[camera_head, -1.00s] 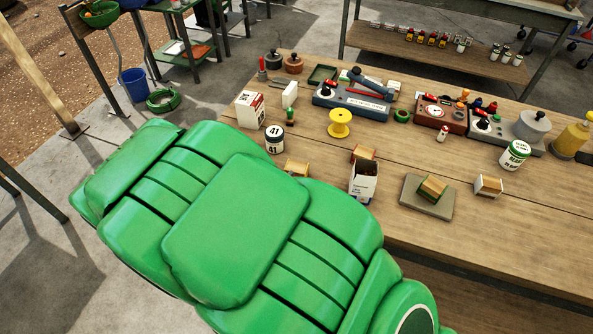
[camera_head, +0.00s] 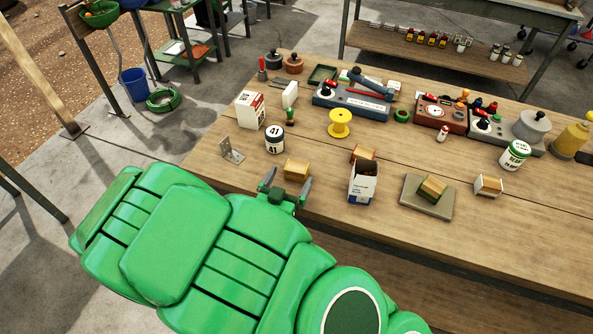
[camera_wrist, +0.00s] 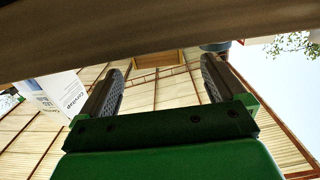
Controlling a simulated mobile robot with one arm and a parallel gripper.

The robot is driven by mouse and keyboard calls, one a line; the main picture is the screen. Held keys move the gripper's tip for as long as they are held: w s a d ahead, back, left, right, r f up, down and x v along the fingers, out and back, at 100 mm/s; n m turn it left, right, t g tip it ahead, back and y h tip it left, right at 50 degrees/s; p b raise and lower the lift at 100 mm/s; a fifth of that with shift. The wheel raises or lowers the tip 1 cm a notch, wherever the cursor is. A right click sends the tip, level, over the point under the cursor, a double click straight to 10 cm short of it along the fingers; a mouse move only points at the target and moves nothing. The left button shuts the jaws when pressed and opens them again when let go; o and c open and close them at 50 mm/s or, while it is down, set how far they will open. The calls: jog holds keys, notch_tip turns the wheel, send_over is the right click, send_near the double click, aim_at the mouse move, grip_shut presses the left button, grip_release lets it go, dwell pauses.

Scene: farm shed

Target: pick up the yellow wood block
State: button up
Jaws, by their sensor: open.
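A yellowish wood block (camera_head: 297,169) lies near the front left edge of the workbench in the head view. My gripper (camera_head: 288,181) is at that edge, just in front of the block, with its fingers spread and pointing toward it. The fingers look empty. In the wrist view, which looks upside down, a wood-coloured block (camera_wrist: 158,57) shows beyond and between the fingertips of my gripper (camera_wrist: 161,68). It is partly hidden under the dark brown strip at the top. I cannot tell from these frames whether the fingers touch it.
A jar marked 41 (camera_head: 275,140) and a metal bracket (camera_head: 231,151) are to the left. A grey plate (camera_head: 413,203) bears a green-and-wood block (camera_head: 433,187).

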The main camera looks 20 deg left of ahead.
aim_at(294, 171)
jog(key=shift+w+f, duration=0.1)
jog(key=shift+w, duration=2.6)
jog(key=c, duration=1.1)
jog(key=shift+r, duration=5)
